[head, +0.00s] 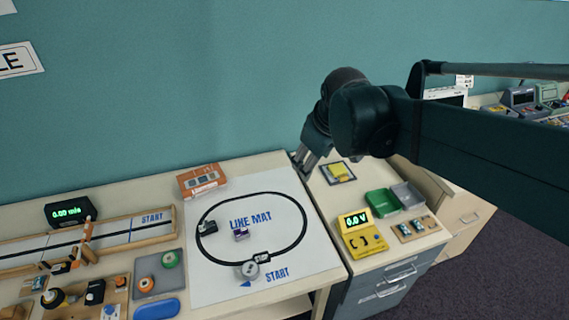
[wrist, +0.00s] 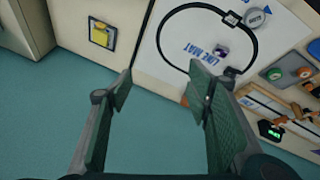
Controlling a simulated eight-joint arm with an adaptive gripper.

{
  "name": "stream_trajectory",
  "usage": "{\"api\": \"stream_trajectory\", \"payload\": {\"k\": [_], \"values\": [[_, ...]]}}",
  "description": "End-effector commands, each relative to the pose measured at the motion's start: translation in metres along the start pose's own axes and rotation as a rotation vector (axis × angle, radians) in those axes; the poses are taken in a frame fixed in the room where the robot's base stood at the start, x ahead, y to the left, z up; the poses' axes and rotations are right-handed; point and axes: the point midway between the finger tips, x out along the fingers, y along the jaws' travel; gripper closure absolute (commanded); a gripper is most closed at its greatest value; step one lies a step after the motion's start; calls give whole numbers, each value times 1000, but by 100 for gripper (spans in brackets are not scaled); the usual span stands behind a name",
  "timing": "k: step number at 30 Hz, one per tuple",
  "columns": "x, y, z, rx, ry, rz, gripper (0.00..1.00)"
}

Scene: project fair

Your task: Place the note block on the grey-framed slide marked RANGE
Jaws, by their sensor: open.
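A yellow block, apparently the note block (head: 339,172), lies on a dark grey-framed square, apparently the slide (head: 352,184), on the right-hand cabinet top. Both also show in the wrist view, the yellow block (wrist: 100,36) inside the grey frame (wrist: 92,20) at upper left. I cannot read any RANGE marking on the frame. My gripper (head: 305,172) is just left of them in the head view, above the counter. In the wrist view my gripper (wrist: 163,92) is open, with nothing between its green-padded fingers.
A white line mat (head: 310,262) with a black loop holds small vehicles. Right of the slide are a green tray (head: 381,202), a grey tray (head: 409,195) and a yellow meter (head: 364,238). A wooden track (head: 110,238) lies left.

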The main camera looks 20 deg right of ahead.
Motion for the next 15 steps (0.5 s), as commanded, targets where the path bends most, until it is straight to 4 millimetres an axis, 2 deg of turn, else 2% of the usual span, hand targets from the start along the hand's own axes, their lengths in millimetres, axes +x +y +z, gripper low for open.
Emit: {"api": "stream_trajectory", "payload": {"k": [15], "values": [[-22, -67, 60, 260, 105, 7, 50]]}}
